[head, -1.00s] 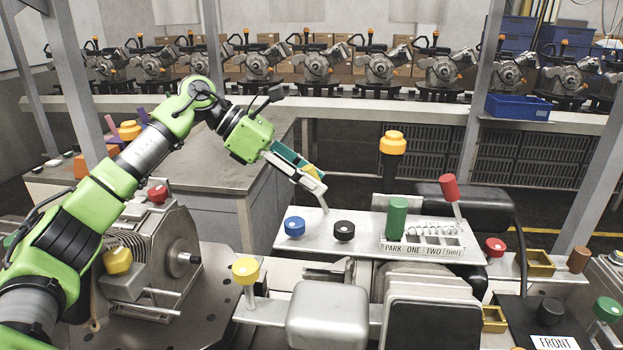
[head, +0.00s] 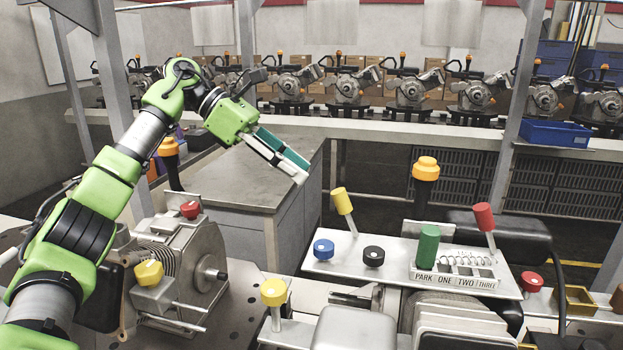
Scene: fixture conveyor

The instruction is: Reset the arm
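My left arm comes in from the left. Its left gripper (head: 303,174) hangs above the gap between the grey cabinet and the control panel, pointing down and right. One finger looks light grey and the other teal; they stand slightly apart with nothing seen between them. The yellow-knobbed lever (head: 342,201) stands tilted on the white control panel (head: 400,258), below and right of the fingertips and apart from them. My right gripper is not in view.
The panel carries a blue knob (head: 323,249), a black knob (head: 373,256), a green handle (head: 428,246) and a red lever (head: 485,220). An orange-topped post (head: 425,180) rises behind. The grey cabinet (head: 255,180) has a bare top. A motor unit (head: 190,262) stands below my arm.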

